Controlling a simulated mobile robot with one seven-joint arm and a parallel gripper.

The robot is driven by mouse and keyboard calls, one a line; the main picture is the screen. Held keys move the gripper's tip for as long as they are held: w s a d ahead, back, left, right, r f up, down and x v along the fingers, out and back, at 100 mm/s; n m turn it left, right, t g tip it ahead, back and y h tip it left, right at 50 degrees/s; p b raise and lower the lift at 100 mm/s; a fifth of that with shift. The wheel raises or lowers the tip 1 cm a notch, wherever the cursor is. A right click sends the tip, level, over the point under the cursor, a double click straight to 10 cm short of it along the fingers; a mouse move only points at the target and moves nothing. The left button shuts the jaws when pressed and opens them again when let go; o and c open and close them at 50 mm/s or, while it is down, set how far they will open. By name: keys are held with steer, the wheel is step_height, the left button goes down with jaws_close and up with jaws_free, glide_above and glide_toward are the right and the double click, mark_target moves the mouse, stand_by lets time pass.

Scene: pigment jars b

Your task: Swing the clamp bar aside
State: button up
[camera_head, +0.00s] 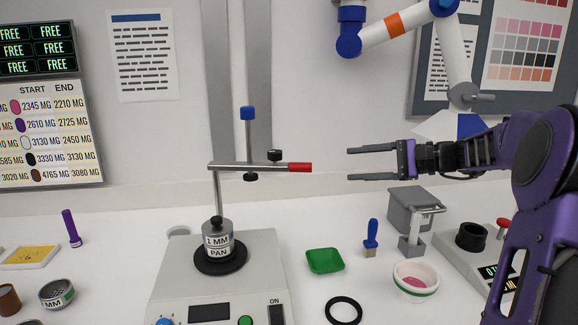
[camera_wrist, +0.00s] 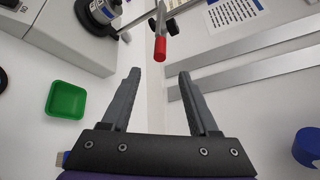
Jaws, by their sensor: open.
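The clamp bar (camera_head: 250,166) is a thin metal rod with a red end (camera_head: 300,167), running level from a post above the shaker. A black knob and a blue-capped upright rod (camera_head: 248,130) sit on it. Under it a steel pan stack marked "1 MM" and "PAN" (camera_head: 218,240) stands on the shaker's black disc. My gripper (camera_head: 348,164) is open and empty, to the right of the red end, fingers pointing left at it and apart from it. In the wrist view the red end (camera_wrist: 160,48) lies ahead of the open fingers (camera_wrist: 160,80), not between them.
The shaker (camera_head: 225,275) stands on the white bench. A green tray (camera_head: 325,261), a brush (camera_head: 371,238), a white bowl (camera_head: 415,282), a black ring (camera_head: 343,310) and a grey box (camera_head: 412,208) lie to its right. Another arm (camera_head: 400,25) hangs at the upper right.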

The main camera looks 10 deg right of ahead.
mark_target(290, 169)
steer(key=x, duration=1.7)
steer(key=shift+w+a, duration=0.1)
steer(key=shift+w, duration=0.05)
steer(key=shift+f, duration=0.1)
jaws_close()
